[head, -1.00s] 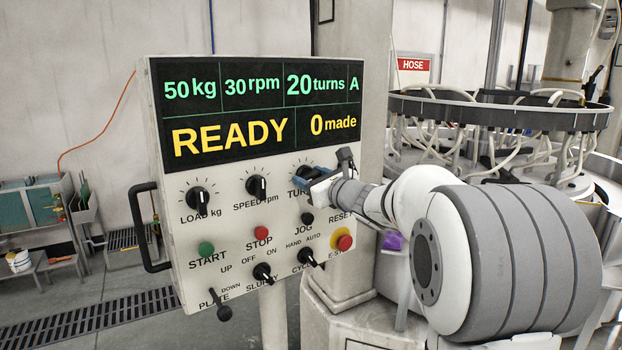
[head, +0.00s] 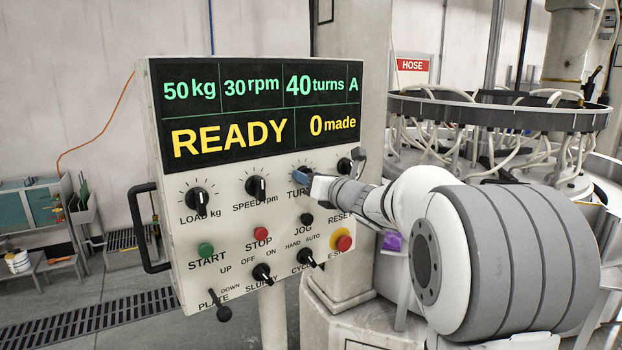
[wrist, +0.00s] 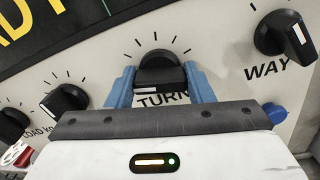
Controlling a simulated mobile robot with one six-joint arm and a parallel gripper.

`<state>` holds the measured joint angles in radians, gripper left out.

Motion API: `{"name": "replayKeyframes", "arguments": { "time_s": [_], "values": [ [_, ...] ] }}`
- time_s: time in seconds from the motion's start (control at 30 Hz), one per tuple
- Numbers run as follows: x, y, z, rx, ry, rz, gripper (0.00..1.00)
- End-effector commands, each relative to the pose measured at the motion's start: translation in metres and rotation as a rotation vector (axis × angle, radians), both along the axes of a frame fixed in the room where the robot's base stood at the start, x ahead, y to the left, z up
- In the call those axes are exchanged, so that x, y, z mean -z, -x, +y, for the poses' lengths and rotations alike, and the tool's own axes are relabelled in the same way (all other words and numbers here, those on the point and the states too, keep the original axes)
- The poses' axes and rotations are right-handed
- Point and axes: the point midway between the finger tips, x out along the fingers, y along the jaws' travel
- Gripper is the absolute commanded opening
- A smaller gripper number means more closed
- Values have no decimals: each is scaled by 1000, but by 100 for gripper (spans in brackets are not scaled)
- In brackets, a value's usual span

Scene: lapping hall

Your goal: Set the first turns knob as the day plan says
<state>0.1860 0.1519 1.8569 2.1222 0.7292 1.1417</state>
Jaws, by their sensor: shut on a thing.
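The turns knob (wrist: 158,72) is black and sits on the control panel (head: 170,255), with tick marks around its top and a partly covered TURNS label below. My gripper (wrist: 160,92) has its two blue fingers on either side of this knob and is shut on it. In the head view my gripper (head: 302,177) reaches the panel from the right and covers most of the knob. The display (head: 258,108) reads 50 kg, 30 rpm, 40 turns, A, with READY and 0 made below.
The load knob (head: 197,199) and speed knob (head: 257,187) are to the left. The way knob (wrist: 284,36) is close on the right. Below are a green start button (head: 206,250), red stop button (head: 261,233), red emergency stop (head: 343,243) and several switches.

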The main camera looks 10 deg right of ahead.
Motion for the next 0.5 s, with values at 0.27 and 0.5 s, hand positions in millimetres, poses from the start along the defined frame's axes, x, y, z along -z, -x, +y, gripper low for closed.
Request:
{"name": "replayKeyframes", "arguments": {
  "time_s": [0.27,0.5],
  "values": [
    [-1,0,0,0,-2,0,24],
    [0,0,0,0,-2,0,61]
  ]
}}
